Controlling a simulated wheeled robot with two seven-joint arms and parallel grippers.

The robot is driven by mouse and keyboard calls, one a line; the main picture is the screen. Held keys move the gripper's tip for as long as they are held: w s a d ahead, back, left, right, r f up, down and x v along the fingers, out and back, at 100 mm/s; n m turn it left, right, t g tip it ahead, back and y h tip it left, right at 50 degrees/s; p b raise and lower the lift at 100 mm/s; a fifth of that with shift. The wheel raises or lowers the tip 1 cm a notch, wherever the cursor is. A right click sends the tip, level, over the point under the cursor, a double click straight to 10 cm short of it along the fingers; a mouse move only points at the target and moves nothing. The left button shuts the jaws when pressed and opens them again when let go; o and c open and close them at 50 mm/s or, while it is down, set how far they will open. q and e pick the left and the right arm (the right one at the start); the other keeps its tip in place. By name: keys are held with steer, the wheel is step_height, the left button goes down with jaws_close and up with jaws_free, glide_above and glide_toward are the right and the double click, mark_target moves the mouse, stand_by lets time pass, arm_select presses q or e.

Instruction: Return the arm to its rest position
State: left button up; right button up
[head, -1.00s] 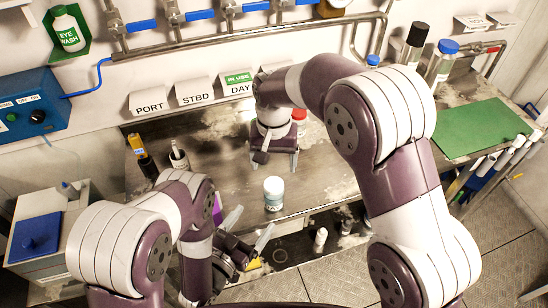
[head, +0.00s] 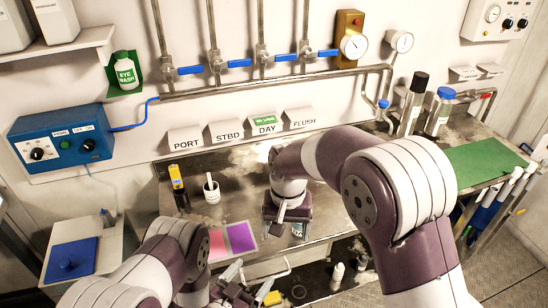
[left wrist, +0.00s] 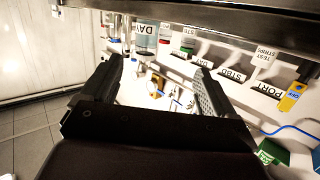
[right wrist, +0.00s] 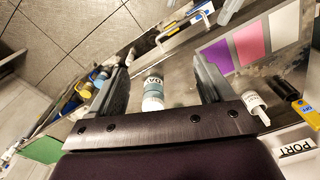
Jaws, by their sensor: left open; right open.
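My right gripper (head: 287,222) is over the front part of the metal workbench (head: 190,225), pointing down. It is open. A small white bottle with a teal label (right wrist: 153,92) shows between its fingers in the right wrist view, with no visible grip on it. In the head view the bottle (head: 298,231) is mostly hidden behind this gripper. My left gripper (head: 247,283) is low at the bench's front edge, open and empty. Between its fingers (left wrist: 153,85) the left wrist view shows only distant bench and wall items.
A green mat (head: 482,162) is at the right. Pipes with blue valves (head: 250,64) run along the wall.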

arm_select(q)
steer(key=w+a+r+n+g+y, duration=0.35)
steer(key=a+r+g+y, duration=0.2)
steer(key=a, duration=0.25)
steer(key=s+a+r+n+g+y, duration=0.1)
steer(key=s+a+r+g, duration=0.1)
steer(key=s, duration=0.4)
steer(key=s+a+r+n+g+y, duration=0.1)
steer(key=s+a+r+g, duration=0.1)
steer(key=s+r+g, duration=0.3)
steer(key=shift+s+a+n, duration=0.15)
steer(key=shift+s+n, duration=0.2)
steer(key=shift+s, duration=0.8)
arm_select(e)
steer(key=s+d+f+n+t, duration=0.1)
steer(key=s+d, duration=1.3)
steer(key=d, duration=0.1)
steer(key=shift+s+d+f, duration=0.15)
steer(key=shift+d, duration=0.25)
arm_select(q)
steer(key=shift+s+r+y, duration=0.15)
steer(key=shift+s+y, duration=0.05)
steer(key=shift+y, duration=0.05)
arm_select(e)
steer(key=shift+s, duration=0.2)
arm_select(q)
steer(key=shift+w, duration=0.1)
arm_select(e)
steer(key=shift+w, duration=0.1)
